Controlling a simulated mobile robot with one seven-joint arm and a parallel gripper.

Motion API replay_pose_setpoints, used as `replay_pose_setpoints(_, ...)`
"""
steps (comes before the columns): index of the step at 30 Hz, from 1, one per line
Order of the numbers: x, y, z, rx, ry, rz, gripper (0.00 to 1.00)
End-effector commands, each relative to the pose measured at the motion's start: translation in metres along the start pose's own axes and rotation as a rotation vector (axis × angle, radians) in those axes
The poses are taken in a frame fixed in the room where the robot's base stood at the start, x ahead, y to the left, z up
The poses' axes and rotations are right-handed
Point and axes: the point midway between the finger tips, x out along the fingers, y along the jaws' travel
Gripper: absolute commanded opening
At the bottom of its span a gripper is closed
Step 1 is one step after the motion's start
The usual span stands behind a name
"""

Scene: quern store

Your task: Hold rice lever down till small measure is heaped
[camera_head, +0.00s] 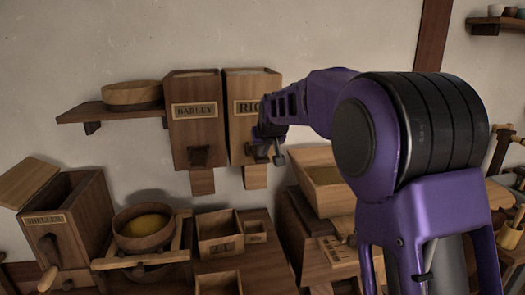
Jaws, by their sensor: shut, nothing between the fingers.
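The rice hopper (237,143) hangs on the wall, light wood, its label partly covered by my arm. My gripper (269,153) is in front of its lower right part, shut and empty. The rice lever is hidden behind the gripper or too small to make out, so I cannot tell whether they touch. A pale wooden chute (255,177) shows below the hopper. On the counter below, a small square wooden box (256,239) stands beside a larger box (220,249); the small one may be the small measure. Its filling cannot be made out.
The barley hopper (196,129) with a dark lever (198,157) hangs directly left of the rice hopper. A sheller (72,235) and a bowl of yellow grain (143,239) stand at left. A wooden bin (325,197) stands at right, partly behind my arm.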

Motion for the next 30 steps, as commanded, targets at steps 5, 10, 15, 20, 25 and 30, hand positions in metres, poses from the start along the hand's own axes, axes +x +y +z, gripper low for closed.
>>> replay_pose_setpoints(5,0.008,0.0,0.01,0.0,0.042,0.0,0.0)
replay_pose_setpoints(10,0.012,0.0,0.017,0.0,0.097,0.0,0.0)
replay_pose_setpoints(15,0.023,0.0,0.033,0.0,0.111,0.0,0.0)
replay_pose_setpoints(20,0.032,0.0,0.042,0.0,0.111,0.0,0.0)
replay_pose_setpoints(25,0.034,0.0,0.043,0.0,0.107,0.0,0.0)
replay_pose_setpoints(30,0.035,0.0,0.045,0.0,0.102,0.0,0.0)
